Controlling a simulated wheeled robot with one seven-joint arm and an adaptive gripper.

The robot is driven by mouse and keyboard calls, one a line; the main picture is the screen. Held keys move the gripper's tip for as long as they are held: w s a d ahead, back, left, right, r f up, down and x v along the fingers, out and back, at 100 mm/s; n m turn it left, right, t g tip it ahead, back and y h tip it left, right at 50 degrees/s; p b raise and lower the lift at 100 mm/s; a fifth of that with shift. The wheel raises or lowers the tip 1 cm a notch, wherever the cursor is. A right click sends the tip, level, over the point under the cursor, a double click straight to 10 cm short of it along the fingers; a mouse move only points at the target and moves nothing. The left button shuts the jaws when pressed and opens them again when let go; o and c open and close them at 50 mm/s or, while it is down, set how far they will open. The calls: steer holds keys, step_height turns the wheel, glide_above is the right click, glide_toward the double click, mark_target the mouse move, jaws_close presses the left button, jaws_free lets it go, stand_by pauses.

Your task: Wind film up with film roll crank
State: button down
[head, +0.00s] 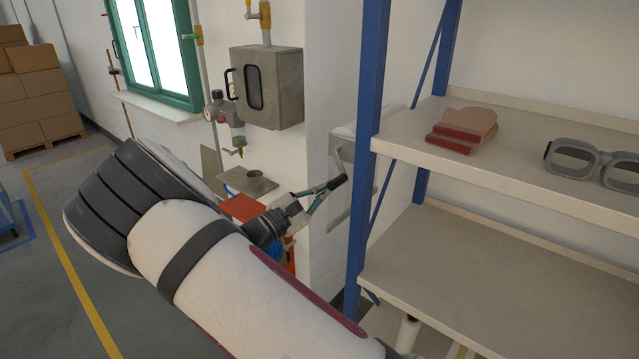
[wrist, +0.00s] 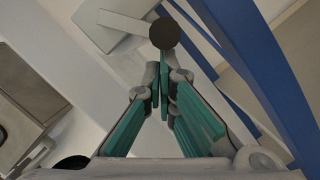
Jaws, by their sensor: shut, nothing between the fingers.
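The film roll holder (head: 346,150) is a pale grey bracket on the white wall, just left of the blue shelf post. Its crank has a black handle (head: 338,183) that sticks out towards me. In the wrist view the handle's round black end (wrist: 165,33) shows with a grey crank arm (wrist: 128,22) behind it. My gripper (head: 322,190) has teal fingers and is shut and empty. Its fingertips (wrist: 162,80) are close to the handle's end; I cannot tell if they touch it. The film itself is not clearly seen.
A blue-posted shelf (head: 480,150) stands close on the right, with grey goggles (head: 595,163) and a reddish stack (head: 463,130) on it. A grey wall box (head: 267,88) and a small ledge (head: 248,183) are to the left.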

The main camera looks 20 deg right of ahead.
steer(key=s+n+p, duration=0.1)
steer(key=n, duration=0.1)
steer(key=s+d+n+t+p, duration=0.1)
steer(key=n, duration=0.1)
steer(key=s+d+r+n+p, duration=0.1)
steer(key=n, duration=0.1)
steer(key=shift+r+t, duration=0.1)
steer(key=shift+t, duration=0.3)
steer(key=shift+s+d+r+p, duration=0.2)
steer(key=shift+s+p, duration=0.1)
steer(key=shift+p, duration=0.05)
